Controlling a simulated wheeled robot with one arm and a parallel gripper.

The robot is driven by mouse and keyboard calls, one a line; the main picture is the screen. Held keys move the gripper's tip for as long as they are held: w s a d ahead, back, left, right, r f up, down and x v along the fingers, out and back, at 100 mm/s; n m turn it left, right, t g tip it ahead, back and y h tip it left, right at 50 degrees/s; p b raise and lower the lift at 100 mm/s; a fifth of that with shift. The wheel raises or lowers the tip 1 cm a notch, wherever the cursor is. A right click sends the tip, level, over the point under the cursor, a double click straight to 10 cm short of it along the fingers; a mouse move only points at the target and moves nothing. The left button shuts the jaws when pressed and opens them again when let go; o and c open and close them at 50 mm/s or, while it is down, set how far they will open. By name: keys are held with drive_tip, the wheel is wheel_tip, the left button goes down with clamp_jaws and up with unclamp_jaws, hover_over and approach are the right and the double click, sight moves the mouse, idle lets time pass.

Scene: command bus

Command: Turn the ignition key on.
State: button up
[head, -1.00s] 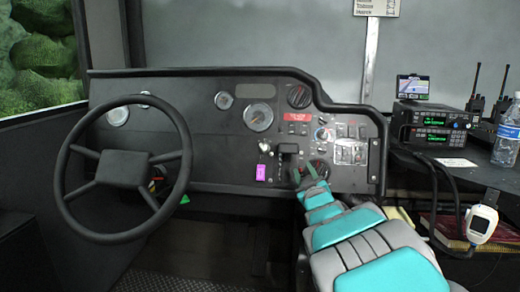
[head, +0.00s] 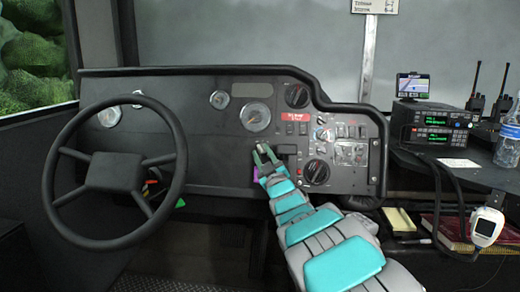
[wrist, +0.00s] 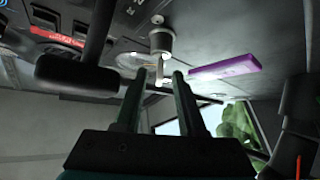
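In the wrist view, the silver ignition cylinder (wrist: 162,38) has a key (wrist: 160,73) sticking out of it toward my gripper. A purple tag (wrist: 225,67) is beside it, and a sliver of the tag (head: 256,174) shows in the head view. My gripper (wrist: 158,84) is open, and its two dark fingers point at the key. The key's end is at or just beyond the gap between the fingertips; I see no grip on it. In the head view, my gripper (head: 265,150) is at the dashboard, hiding most of the ignition.
A black lever handle (wrist: 75,75) is close to the left of my fingers in the wrist view. The steering wheel (head: 118,171) is left of my arm. A round black knob (head: 316,172) is right of my gripper. Radios (head: 435,127) stand on the right shelf.

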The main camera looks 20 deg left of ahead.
drive_tip(key=shift+x, duration=1.4)
clamp_jaws()
idle(0.5)
